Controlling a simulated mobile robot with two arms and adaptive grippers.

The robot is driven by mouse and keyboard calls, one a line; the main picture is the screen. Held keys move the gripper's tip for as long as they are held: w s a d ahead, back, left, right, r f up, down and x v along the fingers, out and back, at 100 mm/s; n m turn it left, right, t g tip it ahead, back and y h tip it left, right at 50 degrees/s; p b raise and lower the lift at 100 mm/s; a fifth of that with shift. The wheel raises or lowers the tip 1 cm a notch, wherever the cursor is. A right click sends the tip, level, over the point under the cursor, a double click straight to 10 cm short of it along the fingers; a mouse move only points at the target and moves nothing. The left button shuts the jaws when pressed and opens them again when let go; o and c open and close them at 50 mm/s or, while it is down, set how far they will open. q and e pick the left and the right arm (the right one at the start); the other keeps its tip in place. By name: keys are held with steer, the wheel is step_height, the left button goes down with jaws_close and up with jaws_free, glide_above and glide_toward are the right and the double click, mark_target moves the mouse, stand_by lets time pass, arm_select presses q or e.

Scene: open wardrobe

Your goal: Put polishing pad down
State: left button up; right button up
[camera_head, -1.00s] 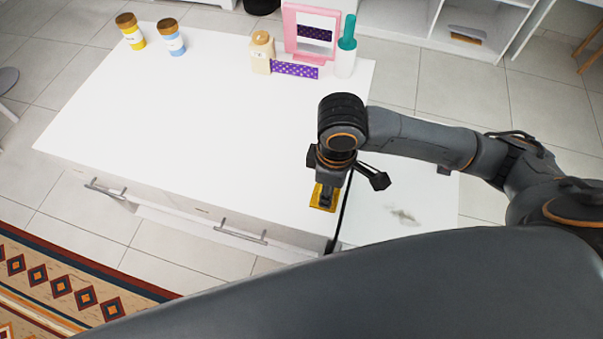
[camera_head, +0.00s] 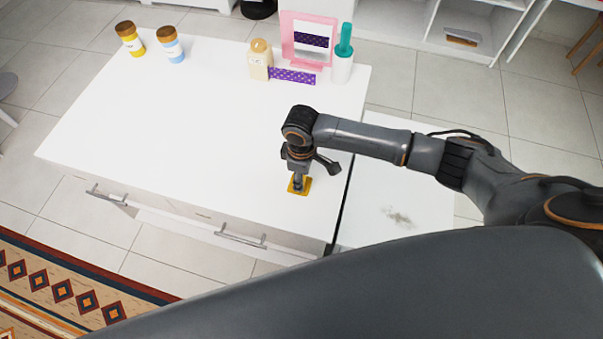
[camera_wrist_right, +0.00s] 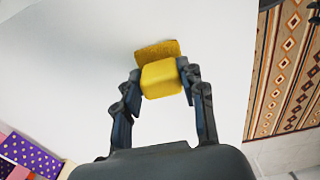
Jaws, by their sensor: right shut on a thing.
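The polishing pad (camera_head: 305,188) is yellow, with a block-shaped grip on a flat base. It is at the front right part of the white dresser top (camera_head: 200,120). My right gripper (camera_head: 298,181) points down over it. In the right wrist view the pad's yellow block (camera_wrist_right: 160,79) is between the two fingers of my right gripper (camera_wrist_right: 158,88), which is shut on it. The flat base (camera_wrist_right: 157,50) shows beyond the block. I cannot tell whether the base touches the top. My left gripper is not in view.
A pink-framed mirror (camera_head: 308,38), a teal-capped bottle (camera_head: 343,55), a beige bottle (camera_head: 260,62) and a purple dotted strip (camera_head: 292,76) are at the back right. Two jars, yellow (camera_head: 130,38) and blue (camera_head: 170,45), stand back left. A lower white surface (camera_head: 400,190) with a grey smudge lies right. The middle is clear.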

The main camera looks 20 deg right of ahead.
steer(key=shift+f, duration=0.2)
steer(key=o, duration=1)
step_height(320, 180, up, 12)
steer(key=shift+r+b, duration=0.2)
steer(key=shift+b, duration=0.6)
